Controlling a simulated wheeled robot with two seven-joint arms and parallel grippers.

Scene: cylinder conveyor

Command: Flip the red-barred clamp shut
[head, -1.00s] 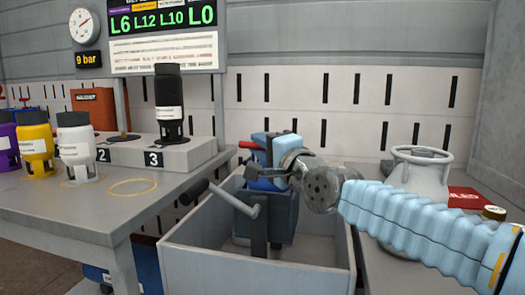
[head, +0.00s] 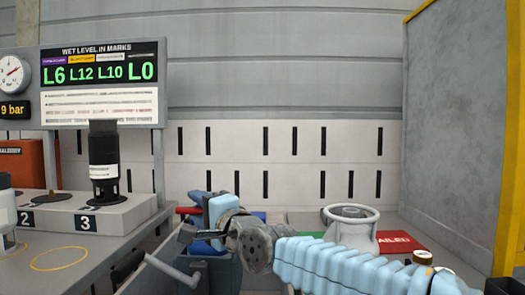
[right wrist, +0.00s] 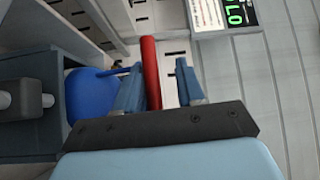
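The red clamp bar (right wrist: 150,72) runs between the two fingers of my right gripper (right wrist: 158,86) in the right wrist view. The fingers are apart. The bar lies closer to the left finger, with a gap to the right one; I cannot tell whether it touches. In the head view the red bar end (head: 188,210) shows just left of my right gripper (head: 203,207). A blue body (right wrist: 88,95) lies beside the bar in the right wrist view, and part of it shows below the gripper in the head view. My right wrist hides much of the clamp. My left gripper is not in view.
A grey crank handle (head: 172,268) sticks out at the lower left of the clamp. A black cylinder (head: 103,170) stands on the numbered stand (head: 125,212) to the left. A grey-white collared vessel (head: 350,228) and a red box (head: 398,243) stand behind my right forearm.

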